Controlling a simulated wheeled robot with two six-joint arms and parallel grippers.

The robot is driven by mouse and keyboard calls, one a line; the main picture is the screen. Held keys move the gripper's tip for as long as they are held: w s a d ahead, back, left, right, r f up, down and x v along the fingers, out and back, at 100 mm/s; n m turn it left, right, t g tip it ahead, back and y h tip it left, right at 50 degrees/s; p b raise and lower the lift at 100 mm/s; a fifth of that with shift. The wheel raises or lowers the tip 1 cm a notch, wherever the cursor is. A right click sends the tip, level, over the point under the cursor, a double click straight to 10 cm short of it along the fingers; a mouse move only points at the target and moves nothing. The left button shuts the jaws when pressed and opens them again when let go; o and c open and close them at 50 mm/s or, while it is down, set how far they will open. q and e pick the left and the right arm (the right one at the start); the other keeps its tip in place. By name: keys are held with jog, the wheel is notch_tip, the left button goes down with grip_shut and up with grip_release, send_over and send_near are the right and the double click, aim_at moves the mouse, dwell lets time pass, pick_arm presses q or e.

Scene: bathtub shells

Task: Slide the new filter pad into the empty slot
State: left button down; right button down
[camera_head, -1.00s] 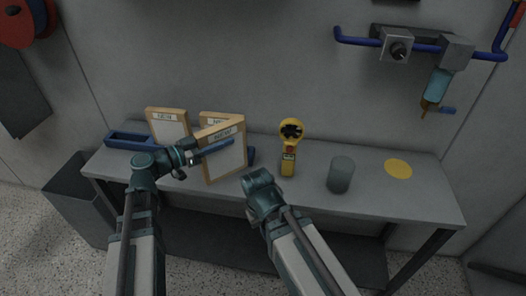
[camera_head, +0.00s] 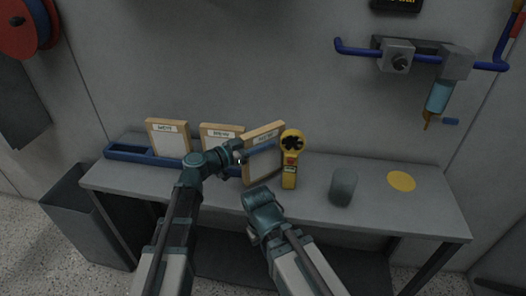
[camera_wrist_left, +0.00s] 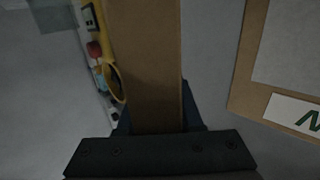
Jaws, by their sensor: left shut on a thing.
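My left gripper (camera_head: 262,149) is shut on a wood-framed filter pad (camera_head: 263,168) with a pale face and a label at its top. In the left wrist view the pad's brown edge (camera_wrist_left: 145,60) runs up between the fingers. The held pad is upright, slightly tilted, at the right end of the blue slotted rack (camera_head: 128,153); whether it touches the rack is hidden. Two similar pads stand in the rack, one at left (camera_head: 169,142) and one in the middle (camera_head: 213,131), partly behind my left wrist. My right gripper (camera_head: 262,198) is low before the bench's front edge, its fingers unclear.
A yellow handheld meter (camera_head: 290,165) stands close to the right of the held pad. A grey cup (camera_head: 342,187) and a yellow disc (camera_head: 401,181) are farther right on the grey bench (camera_head: 390,220). Pipes with a blue bottle (camera_head: 438,97) hang on the wall above.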

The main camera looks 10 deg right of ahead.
pick_arm(q)
notch_tip(320, 180, down, 3)
jog(key=shift+r+b, duration=0.1)
jog(key=shift+b, duration=0.95)
jog(key=c, duration=0.6)
grip_release()
jog(key=shift+o, duration=0.2)
